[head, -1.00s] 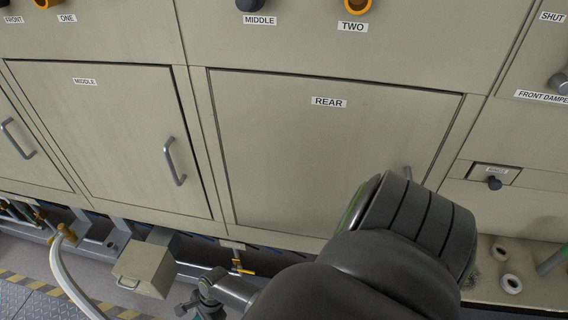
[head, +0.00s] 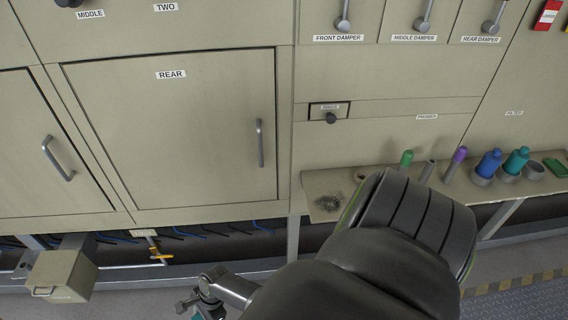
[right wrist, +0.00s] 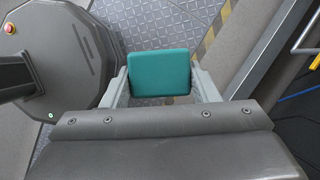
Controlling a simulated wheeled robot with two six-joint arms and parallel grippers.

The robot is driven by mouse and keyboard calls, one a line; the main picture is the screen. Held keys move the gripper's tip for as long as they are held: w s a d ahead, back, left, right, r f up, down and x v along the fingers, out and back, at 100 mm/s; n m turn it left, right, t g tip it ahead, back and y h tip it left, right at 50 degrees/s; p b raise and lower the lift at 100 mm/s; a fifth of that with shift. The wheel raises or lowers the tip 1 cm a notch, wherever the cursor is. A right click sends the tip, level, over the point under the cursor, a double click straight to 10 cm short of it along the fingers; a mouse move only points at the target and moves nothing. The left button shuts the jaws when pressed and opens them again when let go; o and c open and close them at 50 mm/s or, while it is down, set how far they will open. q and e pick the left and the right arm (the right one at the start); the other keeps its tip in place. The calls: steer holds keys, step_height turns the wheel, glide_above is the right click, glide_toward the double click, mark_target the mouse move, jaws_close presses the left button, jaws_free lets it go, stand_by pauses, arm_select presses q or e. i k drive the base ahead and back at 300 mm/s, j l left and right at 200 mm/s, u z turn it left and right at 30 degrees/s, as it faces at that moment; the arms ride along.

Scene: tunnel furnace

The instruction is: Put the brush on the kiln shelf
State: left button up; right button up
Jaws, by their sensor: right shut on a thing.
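My right gripper (right wrist: 161,88) is shut on a teal block (right wrist: 158,72) with a flat, rounded-corner face. No bristles show, so I cannot tell from its shape that it is the brush. In the head view my right gripper (head: 196,304) is at the bottom, low in front of the furnace, with a bit of teal at the picture's edge. A beige shelf (head: 487,193) runs along the furnace front at right, above and to the right of my gripper. My dark arm hides part of it. My left gripper is not in view.
The shelf holds a green-topped piece (head: 406,158), a purple-topped piece (head: 455,160), a blue bottle (head: 488,163), a teal bottle (head: 516,160), a green pad (head: 555,167) and wiry scraps (head: 325,202). The closed REAR door (head: 180,130) is left; a beige box (head: 62,275) stands low.

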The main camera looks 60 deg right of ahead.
mark_target(318, 181)
steer(key=z, duration=1.55)
